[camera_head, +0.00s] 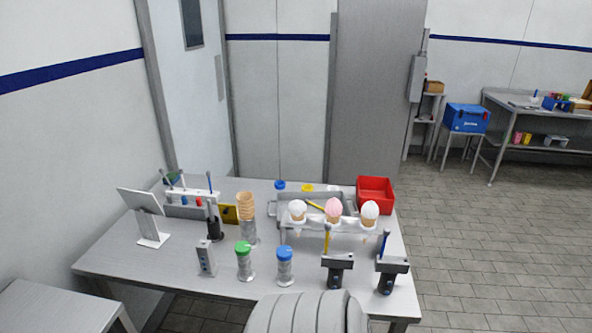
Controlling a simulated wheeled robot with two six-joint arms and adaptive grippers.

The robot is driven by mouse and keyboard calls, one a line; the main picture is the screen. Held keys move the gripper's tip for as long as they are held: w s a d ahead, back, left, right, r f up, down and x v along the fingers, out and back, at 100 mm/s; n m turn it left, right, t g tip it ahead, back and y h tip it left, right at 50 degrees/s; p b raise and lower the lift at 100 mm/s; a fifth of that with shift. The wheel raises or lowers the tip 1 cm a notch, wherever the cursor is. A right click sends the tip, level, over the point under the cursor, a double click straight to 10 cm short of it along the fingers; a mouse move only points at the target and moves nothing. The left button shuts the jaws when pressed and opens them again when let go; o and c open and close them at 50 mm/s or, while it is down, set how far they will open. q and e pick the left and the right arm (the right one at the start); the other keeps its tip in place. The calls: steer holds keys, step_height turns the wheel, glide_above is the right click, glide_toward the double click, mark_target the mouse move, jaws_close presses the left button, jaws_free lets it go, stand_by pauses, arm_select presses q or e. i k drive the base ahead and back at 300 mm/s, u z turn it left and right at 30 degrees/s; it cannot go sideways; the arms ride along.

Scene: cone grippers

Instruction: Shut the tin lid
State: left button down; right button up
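No tin with a lid shows clearly. A grey metal container (286,211) stands at the back right of the table, partly hidden behind three filled cones; I cannot tell whether it is the tin or has a lid. Neither of my grippers is in view.
The grey table (130,259) also holds a stack of cones (245,205), a red bin (375,192), a tilted white panel (139,201), and two dark tool-like objects at front right. A white cone (297,211), pink cone (334,208) and another white cone (369,212) stand in a rack.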

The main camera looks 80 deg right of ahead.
mark_target(227, 211)
steer(key=z, duration=2.7)
